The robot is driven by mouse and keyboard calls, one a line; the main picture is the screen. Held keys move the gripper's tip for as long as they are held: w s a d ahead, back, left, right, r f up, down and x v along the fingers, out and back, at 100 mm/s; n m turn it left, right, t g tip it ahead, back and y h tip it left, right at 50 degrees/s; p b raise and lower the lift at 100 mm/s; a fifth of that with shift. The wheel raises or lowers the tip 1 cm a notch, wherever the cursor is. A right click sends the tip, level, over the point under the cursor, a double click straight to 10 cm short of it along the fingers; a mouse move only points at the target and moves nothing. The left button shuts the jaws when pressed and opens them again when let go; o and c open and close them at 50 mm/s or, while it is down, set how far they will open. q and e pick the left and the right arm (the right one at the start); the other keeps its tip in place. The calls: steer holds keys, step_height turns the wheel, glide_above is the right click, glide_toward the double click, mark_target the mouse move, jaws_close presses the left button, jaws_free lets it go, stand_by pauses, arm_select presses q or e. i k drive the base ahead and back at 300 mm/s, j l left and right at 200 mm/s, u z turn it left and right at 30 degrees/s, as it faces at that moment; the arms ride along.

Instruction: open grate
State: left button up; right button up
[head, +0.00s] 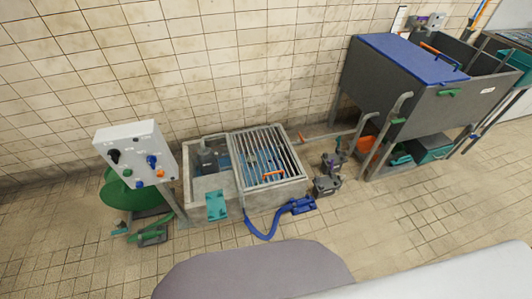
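The grate (266,154) is a panel of pale metal bars with an orange handle (272,174) near its front edge. It lies over the right part of a low concrete pit (274,198) against the tiled wall. Blue parts show under the bars. The left part of the pit is uncovered, and a grey pump-like thing (207,158) stands in it. Neither of my grippers is in the head view.
A control box (137,152) on a post stands left of the pit, by a green round container (128,193). A blue hose (262,236) lies in front. Grey fittings (327,185) stand right of the pit. A large grey tank (413,95) with a blue lid stands further right.

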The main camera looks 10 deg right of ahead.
mark_target(295, 178)
steer(key=i+j, duration=0.3)
steer(key=j, duration=0.15)
steer(key=i+j, duration=0.3)
steer(key=j, duration=0.15)
steer(key=j+u, duration=0.05)
